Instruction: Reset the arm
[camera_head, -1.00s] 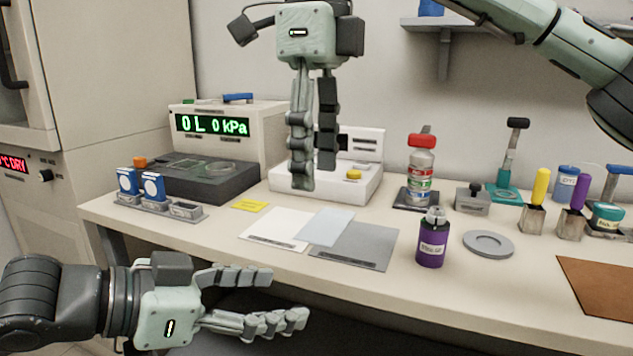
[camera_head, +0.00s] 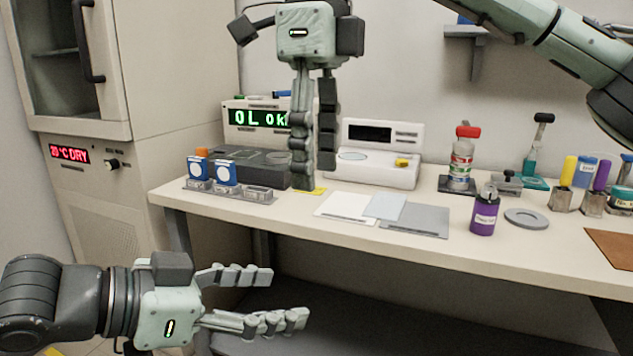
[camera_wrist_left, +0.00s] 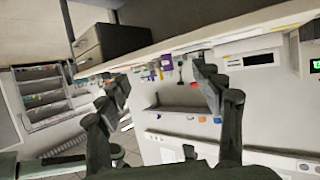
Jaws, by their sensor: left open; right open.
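My left gripper (camera_head: 290,296) is at the lower left in the head view, in front of the bench and below its top. Its fingers point right, are spread apart and hold nothing. They also show, apart and empty, in the left wrist view (camera_wrist_left: 165,105). My right gripper (camera_head: 314,172) hangs at the upper middle of the head view with its fingers pointing down. It is open and empty, and its fingers cover part of the dark instrument and display behind them. I cannot tell its exact height above the bench.
The bench (camera_head: 400,258) holds a pressure display (camera_head: 240,119), a white balance (camera_head: 380,168), flat sheets (camera_head: 415,220), a purple bottle (camera_head: 484,212) and a red-capped bottle (camera_head: 461,160). A cabinet (camera_head: 165,90) stands left. Space in front of the bench around my left gripper looks free.

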